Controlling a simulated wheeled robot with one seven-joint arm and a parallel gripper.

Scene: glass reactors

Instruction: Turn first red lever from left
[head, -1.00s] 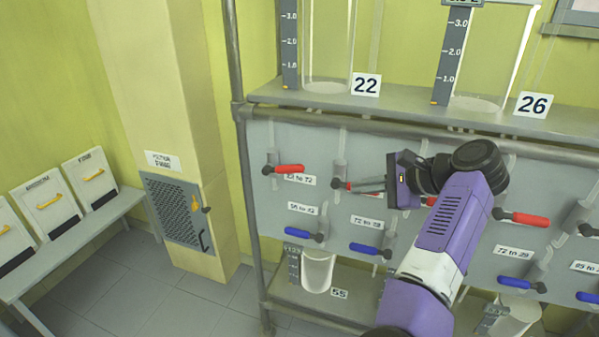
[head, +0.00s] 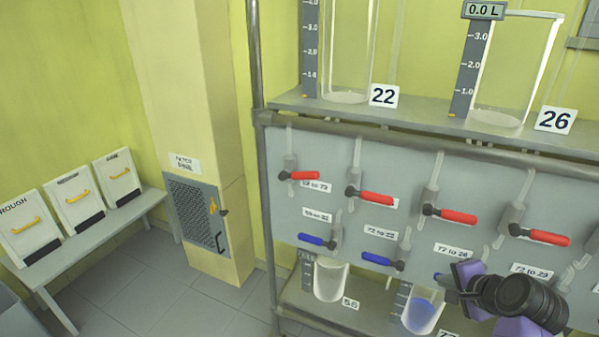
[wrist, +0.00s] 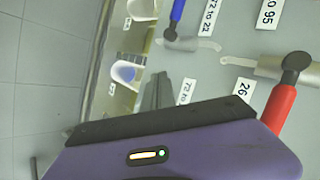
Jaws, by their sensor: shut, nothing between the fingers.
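The first red lever from the left (head: 302,175) is on the grey panel, its handle lying roughly horizontal and pointing right. Several more red levers run to its right, including the second (head: 376,198), third (head: 456,215) and fourth (head: 545,237). My gripper (head: 453,284) is low at the right of the head view, well away from the first red lever and near the lower row. In the wrist view my gripper (wrist: 157,92) is shut and empty. A red lever (wrist: 279,108) shows at the right there; which one is unclear.
Blue levers (head: 317,240) (head: 382,261) sit below the red row. Beakers stand on the lower shelf, one clear (head: 330,283), one with blue liquid (head: 422,314). Tall glass vessels stand on the upper shelf. A bench (head: 100,232) is at left. The panel front at left is unobstructed.

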